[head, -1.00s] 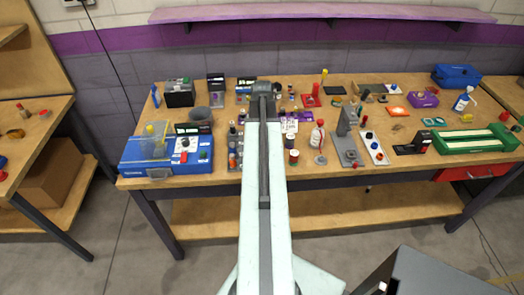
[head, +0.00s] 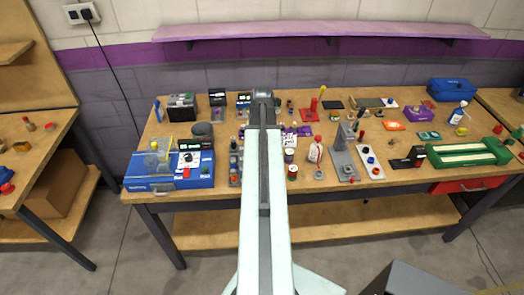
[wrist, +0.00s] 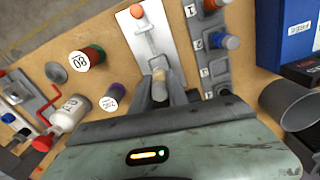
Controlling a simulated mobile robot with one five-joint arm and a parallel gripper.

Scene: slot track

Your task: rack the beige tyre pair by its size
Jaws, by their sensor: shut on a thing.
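In the wrist view my gripper (wrist: 162,90) is shut on a small beige piece, the beige tyre pair (wrist: 160,80), held between its two dark fingers. The fingers hide part of it. Below it is a white plate (wrist: 136,36) with an orange knob. To its right is a grey slotted rack (wrist: 206,58) with numbered labels and blue (wrist: 227,42) and red (wrist: 212,4) pieces in it. The rack also shows in the head view (head: 235,172), left of my arm. In the head view my arm hides the gripper and the beige pair.
A labelled red-brown pot (wrist: 86,57), a purple-topped pot (wrist: 113,95) and a white bottle (wrist: 70,113) stand left of the gripper. A grey cup (wrist: 288,102) and a blue box (wrist: 285,35) stand on the right. The bench (head: 405,130) is crowded; bare wood shows between items.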

